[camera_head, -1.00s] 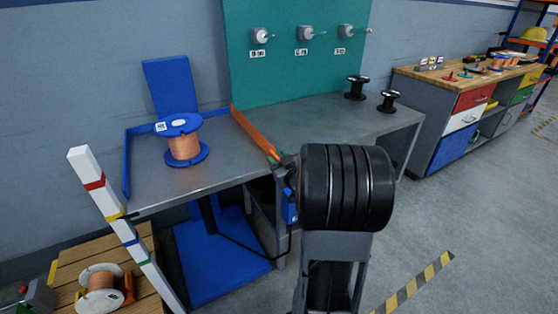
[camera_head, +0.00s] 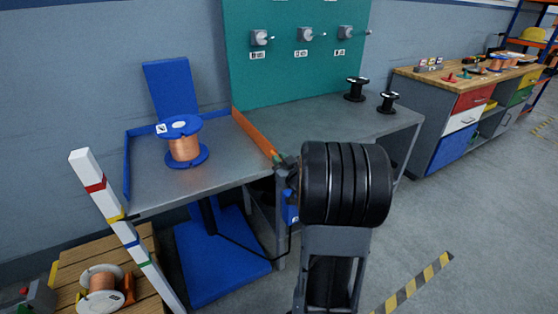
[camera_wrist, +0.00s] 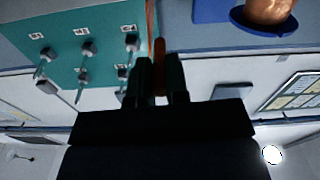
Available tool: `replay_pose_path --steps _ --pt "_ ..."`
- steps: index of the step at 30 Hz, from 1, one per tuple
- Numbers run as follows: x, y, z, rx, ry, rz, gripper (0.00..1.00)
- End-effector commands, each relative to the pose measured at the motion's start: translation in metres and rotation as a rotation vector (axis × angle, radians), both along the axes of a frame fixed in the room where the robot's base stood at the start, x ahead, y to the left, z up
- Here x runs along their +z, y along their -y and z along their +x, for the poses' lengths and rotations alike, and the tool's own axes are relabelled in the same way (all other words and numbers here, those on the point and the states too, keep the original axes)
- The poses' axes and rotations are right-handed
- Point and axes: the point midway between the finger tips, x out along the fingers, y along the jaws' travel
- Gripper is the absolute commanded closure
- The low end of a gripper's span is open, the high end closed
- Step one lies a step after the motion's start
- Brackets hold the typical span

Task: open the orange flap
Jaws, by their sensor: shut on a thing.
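The orange flap (camera_head: 255,132) runs along the right edge of the grey platform (camera_head: 200,185), between it and the grey workbench. My gripper (camera_head: 280,160) is at the flap's near end, partly hidden behind my black wrist. In the wrist view, an orange bar-like part of the flap (camera_wrist: 159,50) comes down between the two dark fingers of my gripper (camera_wrist: 159,80). The fingers are closed on it. The exact contact is dark and hard to make out.
A copper wire spool with blue flanges (camera_head: 184,145) stands on the platform. Two black spools (camera_head: 356,89) stand on the workbench (camera_head: 330,120). A striped white post (camera_head: 110,200) rises at front left, beside a wooden pallet (camera_head: 70,270) with another spool.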

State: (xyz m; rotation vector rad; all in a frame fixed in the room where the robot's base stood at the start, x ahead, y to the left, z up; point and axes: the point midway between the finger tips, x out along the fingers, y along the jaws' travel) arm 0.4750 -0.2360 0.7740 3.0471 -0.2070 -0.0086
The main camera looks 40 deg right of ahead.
Motion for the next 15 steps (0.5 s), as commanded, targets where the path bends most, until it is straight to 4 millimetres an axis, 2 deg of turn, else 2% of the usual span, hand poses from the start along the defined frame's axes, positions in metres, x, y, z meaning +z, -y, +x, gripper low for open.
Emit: replay_pose_path --steps 15 --pt "-0.001 0.024 -0.004 -0.002 0.062 0.468 1.0"
